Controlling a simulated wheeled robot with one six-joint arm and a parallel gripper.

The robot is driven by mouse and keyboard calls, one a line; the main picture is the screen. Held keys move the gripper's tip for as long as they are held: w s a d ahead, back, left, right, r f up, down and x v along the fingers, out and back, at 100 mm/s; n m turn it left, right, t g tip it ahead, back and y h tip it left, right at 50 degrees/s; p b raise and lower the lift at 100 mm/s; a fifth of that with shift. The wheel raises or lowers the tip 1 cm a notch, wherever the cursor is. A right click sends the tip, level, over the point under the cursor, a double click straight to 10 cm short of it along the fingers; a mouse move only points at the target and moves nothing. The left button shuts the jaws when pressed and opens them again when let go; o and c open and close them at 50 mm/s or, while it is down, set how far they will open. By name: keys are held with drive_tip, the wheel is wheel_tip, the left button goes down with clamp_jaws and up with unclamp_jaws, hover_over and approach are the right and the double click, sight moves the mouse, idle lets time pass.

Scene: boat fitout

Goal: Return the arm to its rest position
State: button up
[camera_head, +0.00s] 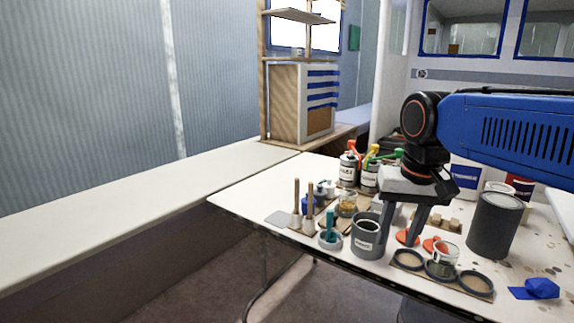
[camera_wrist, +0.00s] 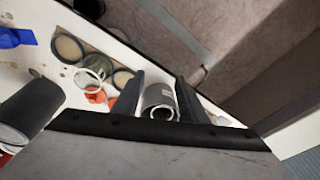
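My gripper (camera_head: 397,237) hangs from the blue arm over the work table (camera_head: 244,200), fingers pointing down. In the wrist view my gripper (camera_wrist: 158,77) has its two dark fingers spread apart. A grey labelled cup (camera_head: 367,240) stands near the table's front edge, by the left finger. In the wrist view the grey cup (camera_wrist: 159,98) appears between the fingers, with a gap on both sides. Nothing is seen held. The height of the fingertips above the table is hard to tell.
A dark grey cylinder (camera_head: 494,228) stands right of my gripper. A holder with round rings (camera_head: 409,259) and a glass jar (camera_head: 446,254) lie in front.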

drive_tip(key=s+d+f+n+t, duration=0.1)
drive_tip(key=s+d+f, duration=0.5)
drive_tip(key=s+f, duration=0.7)
drive_tip(key=shift+f+t, duration=0.55)
drive_tip(key=shift+t, duration=0.25)
idle(0.8)
